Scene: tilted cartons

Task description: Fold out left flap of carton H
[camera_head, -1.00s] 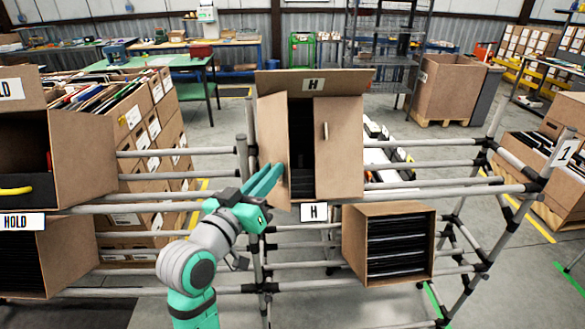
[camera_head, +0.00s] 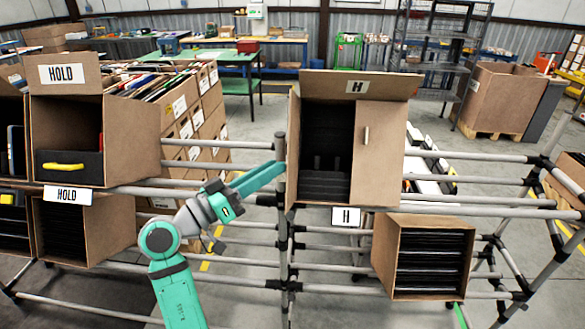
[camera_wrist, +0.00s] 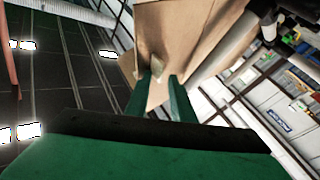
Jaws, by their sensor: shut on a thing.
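Carton H (camera_head: 377,150) is an open-fronted brown box on the rack, with an H label on its raised top flap (camera_head: 390,86). Its right flap (camera_head: 378,140) covers the right part of the opening and has a pale handle. Its left flap (camera_head: 293,150) stands swung out at the opening's left edge, seen nearly edge-on in the head view. My gripper (camera_head: 279,169) reaches this flap from the left. In the wrist view, my gripper (camera_wrist: 161,82) is shut on the left flap's handle (camera_wrist: 155,66), with the flap's brown face (camera_wrist: 178,35) beyond. The exact grip is partly hidden.
A HOLD carton (camera_head: 130,135) stands to the left on the same rack. Grey rack tubes (camera_head: 225,143) run beside and below my arm, with an upright post (camera_head: 282,235) near the gripper. A lower carton (camera_head: 382,255) with black contents sits below right.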

